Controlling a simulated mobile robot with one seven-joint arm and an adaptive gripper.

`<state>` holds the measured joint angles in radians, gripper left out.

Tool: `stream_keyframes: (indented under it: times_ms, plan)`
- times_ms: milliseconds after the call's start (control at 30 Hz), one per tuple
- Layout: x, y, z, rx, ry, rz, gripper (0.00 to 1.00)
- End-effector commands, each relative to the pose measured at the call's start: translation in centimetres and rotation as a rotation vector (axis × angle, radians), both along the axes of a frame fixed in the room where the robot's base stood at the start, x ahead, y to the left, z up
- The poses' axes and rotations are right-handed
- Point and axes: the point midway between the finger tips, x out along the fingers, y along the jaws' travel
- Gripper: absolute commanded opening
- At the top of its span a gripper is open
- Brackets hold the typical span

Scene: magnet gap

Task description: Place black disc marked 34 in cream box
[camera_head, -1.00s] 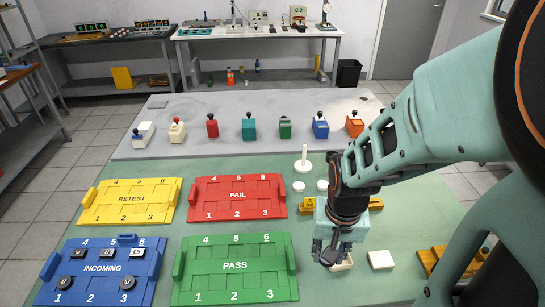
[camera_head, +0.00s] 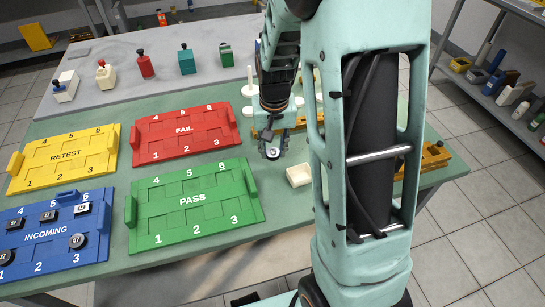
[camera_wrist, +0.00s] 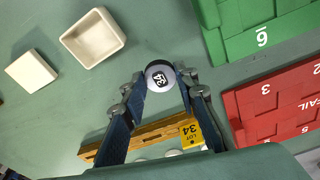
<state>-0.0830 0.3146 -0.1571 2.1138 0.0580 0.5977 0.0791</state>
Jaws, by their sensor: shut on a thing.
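The disc marked 34 (camera_wrist: 159,76) is dark and shiny, with a white label on its face. My gripper (camera_wrist: 160,88) is shut on it, one fingertip on each side; the gripper also shows in the head view (camera_head: 271,148). The open cream box (camera_head: 299,175) stands on the green table, in front of and to the right of my gripper in the head view. In the wrist view the cream box (camera_wrist: 94,38) is up and left of the disc, apart from it, and looks empty. A flat cream square (camera_wrist: 31,71) lies beside it.
The green PASS tray (camera_head: 192,229), red FAIL tray (camera_head: 180,155) and yellow RETEST tray (camera_head: 66,171) show no pieces. The blue INCOMING tray (camera_head: 45,253) holds several pieces. A yellow rack (camera_wrist: 150,135) marked LOT 34 lies beyond my fingers.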

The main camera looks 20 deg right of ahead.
Motion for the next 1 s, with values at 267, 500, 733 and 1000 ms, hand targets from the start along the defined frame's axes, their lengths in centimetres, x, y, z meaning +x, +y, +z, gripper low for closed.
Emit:
stream_keyframes:
  times_ms: [267,500,733,1000]
  plan:
    - [0.0,0.0,-3.2,0.000,0.000,0.000,0.00]
    - [0.0,0.0,-3.0,0.000,0.000,0.000,0.00]
    - [-0.1,0.0,-3.3,0.000,0.000,0.000,0.36]
    - [-0.1,0.0,-3.3,0.000,0.000,0.000,0.45]
